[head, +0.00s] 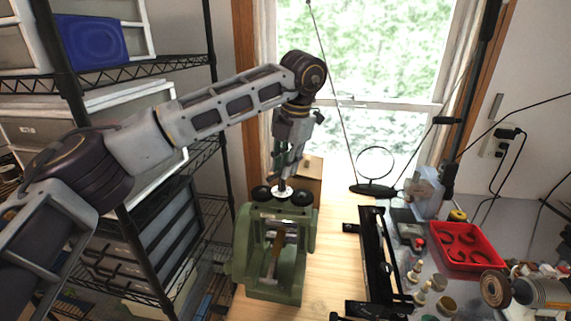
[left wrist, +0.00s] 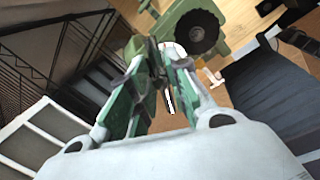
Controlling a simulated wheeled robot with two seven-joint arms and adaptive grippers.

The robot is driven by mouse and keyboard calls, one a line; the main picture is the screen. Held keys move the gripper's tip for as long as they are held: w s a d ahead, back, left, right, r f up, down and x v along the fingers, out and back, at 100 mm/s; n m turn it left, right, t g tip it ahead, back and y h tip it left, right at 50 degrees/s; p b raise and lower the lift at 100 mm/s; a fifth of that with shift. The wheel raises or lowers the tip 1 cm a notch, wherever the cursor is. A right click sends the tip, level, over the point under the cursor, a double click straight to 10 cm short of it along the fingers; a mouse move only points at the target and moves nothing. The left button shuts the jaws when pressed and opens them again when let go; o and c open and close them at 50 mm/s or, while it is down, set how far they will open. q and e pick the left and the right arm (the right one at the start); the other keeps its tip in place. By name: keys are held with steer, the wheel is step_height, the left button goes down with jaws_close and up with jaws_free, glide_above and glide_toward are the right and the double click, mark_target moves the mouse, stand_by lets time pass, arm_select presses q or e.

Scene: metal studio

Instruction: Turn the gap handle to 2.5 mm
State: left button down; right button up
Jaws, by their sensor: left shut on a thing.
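The green rolling mill (head: 290,291) stands on the wooden bench, with two dark round gears on top. A white dial (head: 282,194) sits between the gears. My left gripper (head: 282,184) points down at the top of the mill, over the dial. It is shut on the gap handle, which its fingers mostly hide. In the left wrist view, the fingers of my left gripper (left wrist: 168,60) close in front of the white dial (left wrist: 178,50), beside one dark gear (left wrist: 197,32). The gap reading is too small to tell. My right gripper is not in view.
Wire shelving with bins (head: 150,245) stands close on the left. A small wooden box (head: 308,170) is behind the mill. To the right are a black rail frame (head: 378,260), a red tray (head: 465,247) and small bottles. Bare bench (head: 335,240) lies right of the mill.

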arm_select(q)
steer(key=c, duration=1.5)
jaws_free()
step_height(320, 180, up, 12)
steer(key=s+d, duration=0.1)
steer(key=shift+s+d, duration=0.3)
steer(key=shift+d, duration=0.1)
steer(key=shift+f, duration=0.15)
